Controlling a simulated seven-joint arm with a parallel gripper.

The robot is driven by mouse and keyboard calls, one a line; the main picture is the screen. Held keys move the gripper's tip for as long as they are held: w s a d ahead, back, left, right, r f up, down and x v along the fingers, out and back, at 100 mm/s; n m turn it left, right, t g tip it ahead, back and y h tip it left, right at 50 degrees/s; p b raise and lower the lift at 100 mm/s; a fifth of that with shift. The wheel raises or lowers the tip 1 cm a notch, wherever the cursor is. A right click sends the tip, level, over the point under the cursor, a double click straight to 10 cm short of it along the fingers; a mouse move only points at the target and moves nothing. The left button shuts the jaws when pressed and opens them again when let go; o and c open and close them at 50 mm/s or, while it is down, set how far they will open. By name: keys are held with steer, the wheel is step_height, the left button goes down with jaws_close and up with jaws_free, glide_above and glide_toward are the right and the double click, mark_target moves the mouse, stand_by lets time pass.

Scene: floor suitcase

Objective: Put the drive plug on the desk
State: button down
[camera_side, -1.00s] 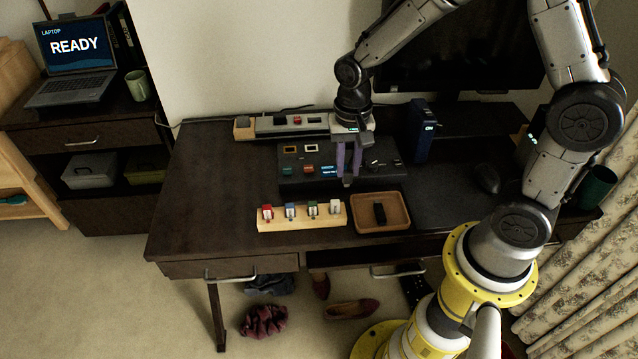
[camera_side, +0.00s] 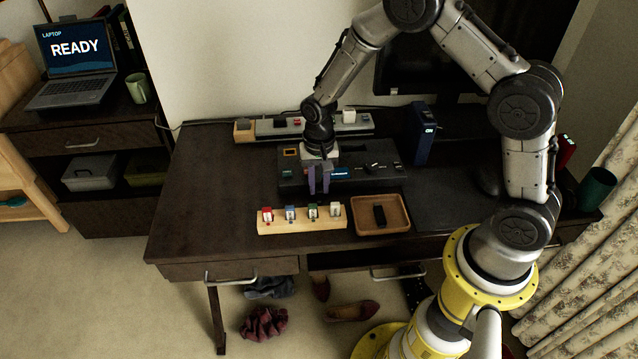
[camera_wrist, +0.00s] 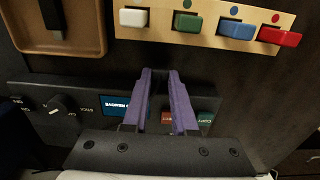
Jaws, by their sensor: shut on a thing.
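My gripper (camera_side: 319,190) points down at the front edge of the black control panel (camera_side: 352,184), just behind the wooden block of plugs. Its purple fingers also show in the wrist view (camera_wrist: 160,75), over the panel. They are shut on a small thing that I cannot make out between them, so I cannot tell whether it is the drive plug. The dark desk (camera_side: 205,200) has bare top to the left of the panel. The wooden block (camera_side: 300,225) holds red, blue, green and white plugs. A brown tray (camera_side: 405,222) holds a black stick (camera_side: 379,214) with a grey end.
A power strip (camera_side: 265,128) with plugs runs along the back of the desk. A blue box (camera_side: 424,132) marked ON stands behind right, near the monitor. A laptop (camera_side: 75,70) reading READY and a green mug (camera_side: 138,86) stand on the left cabinet.

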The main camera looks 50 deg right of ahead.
steer(key=c, duration=0.7)
jaws_free()
steer(key=shift+f, duration=0.1)
steer(key=s+r+n+t, duration=0.1)
steer(key=s+r, duration=0.2)
steer(key=r, duration=0.8)
steer(key=s+r+n+t, duration=0.1)
steer(key=s+r, duration=0.1)
steer(key=r, duration=0.8)
steer(key=s+r+n+t, duration=0.1)
steer(key=s+r+n, duration=0.2)
steer(key=s, duration=0.6)
steer(key=s+r+n+t, duration=0.2)
steer(key=s+r+n, duration=0.2)
steer(key=s, duration=0.6)
steer(key=shift+d+t, duration=0.2)
steer(key=shift+t, duration=0.1)
